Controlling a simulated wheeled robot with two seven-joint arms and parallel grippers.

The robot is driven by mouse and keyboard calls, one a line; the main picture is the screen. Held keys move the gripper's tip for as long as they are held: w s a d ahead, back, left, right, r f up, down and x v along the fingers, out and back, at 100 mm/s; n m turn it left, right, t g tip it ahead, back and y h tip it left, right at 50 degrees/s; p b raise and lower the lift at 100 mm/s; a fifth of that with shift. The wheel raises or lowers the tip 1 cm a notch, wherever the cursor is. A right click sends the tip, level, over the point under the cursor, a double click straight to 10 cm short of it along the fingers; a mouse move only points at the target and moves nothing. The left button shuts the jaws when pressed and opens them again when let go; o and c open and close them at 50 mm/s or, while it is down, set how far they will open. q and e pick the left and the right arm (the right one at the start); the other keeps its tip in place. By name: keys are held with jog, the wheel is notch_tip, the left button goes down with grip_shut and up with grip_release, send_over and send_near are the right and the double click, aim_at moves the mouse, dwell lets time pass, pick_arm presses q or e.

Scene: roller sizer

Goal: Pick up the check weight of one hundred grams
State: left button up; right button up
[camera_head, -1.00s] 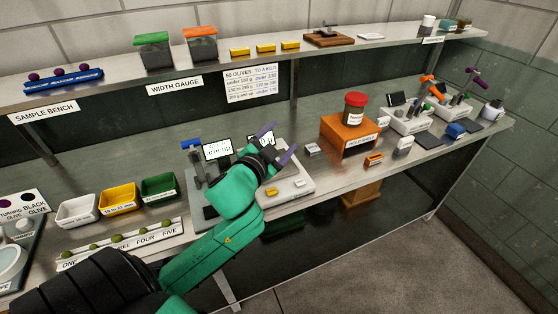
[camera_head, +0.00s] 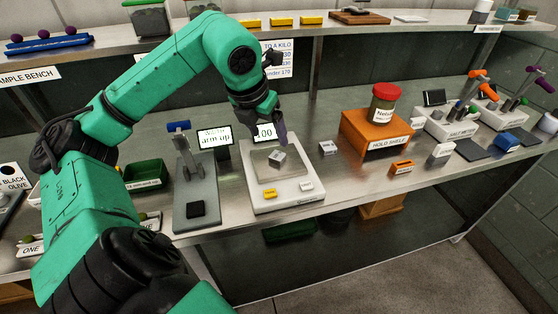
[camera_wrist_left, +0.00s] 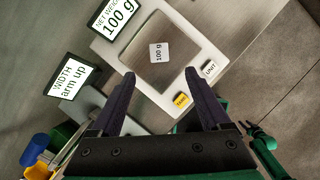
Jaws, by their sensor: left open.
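The check weight (camera_head: 277,158) is a small pale grey block on the pan of the white scale (camera_head: 287,202). In the left wrist view the weight (camera_wrist_left: 157,52) shows its "100 g" label, and the scale's display (camera_wrist_left: 117,18) reads 100 g. My left gripper (camera_head: 281,138) points down above the pan, close over the weight. Its two dark purple fingers are apart with nothing between them, and the weight lies ahead of the fingertips in the wrist view (camera_wrist_left: 165,85). A small green and black arm part, seemingly my right one, shows low right there; its jaws are unclear.
A width gauge (camera_head: 195,190) with its display stands left of the scale. A small labelled block (camera_head: 328,148) sits just right of it. Farther right is the orange hold shelf (camera_head: 372,135) bearing a red-lidded jar (camera_head: 385,104). The upper shelf (camera_head: 400,24) runs behind my arm.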

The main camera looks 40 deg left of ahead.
aim_at(277, 155)
pick_arm(q)
jog(key=p+x, duration=0.1)
jog(key=x, duration=0.8)
jog(key=shift+a, duration=0.1)
jog(key=shift+w+f, duration=0.1)
jog(key=shift+f, duration=0.2)
grip_shut()
jog(key=shift+r, duration=0.15)
